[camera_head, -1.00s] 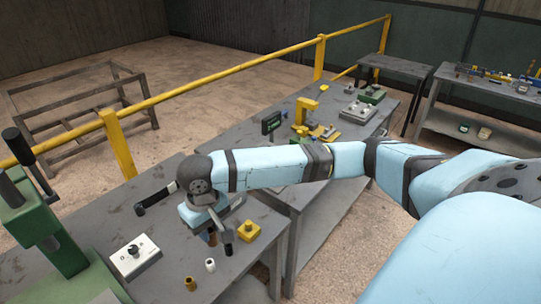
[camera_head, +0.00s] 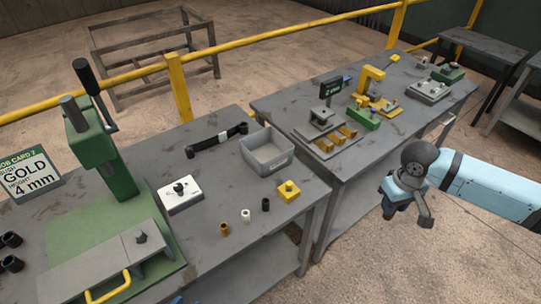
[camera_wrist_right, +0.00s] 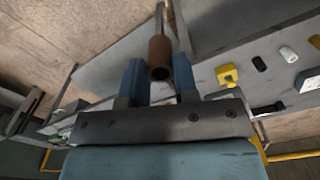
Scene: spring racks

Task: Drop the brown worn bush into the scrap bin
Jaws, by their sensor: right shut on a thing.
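The brown worn bush (camera_wrist_right: 159,58) is a short hollow cylinder between the two blue fingers of my right gripper in the right wrist view. The right gripper (camera_wrist_right: 159,80) is shut on it. In the head view the right gripper (camera_head: 390,212) hangs right of the tables, over the floor; the bush cannot be made out there.
Brass (camera_head: 224,229), white (camera_head: 245,215) and black (camera_head: 265,204) bushes and a yellow block (camera_head: 289,191) stand in front of the bin. A green press (camera_head: 100,150) is at left. The second table (camera_head: 345,165) holds a tray and fixtures, between bin and gripper.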

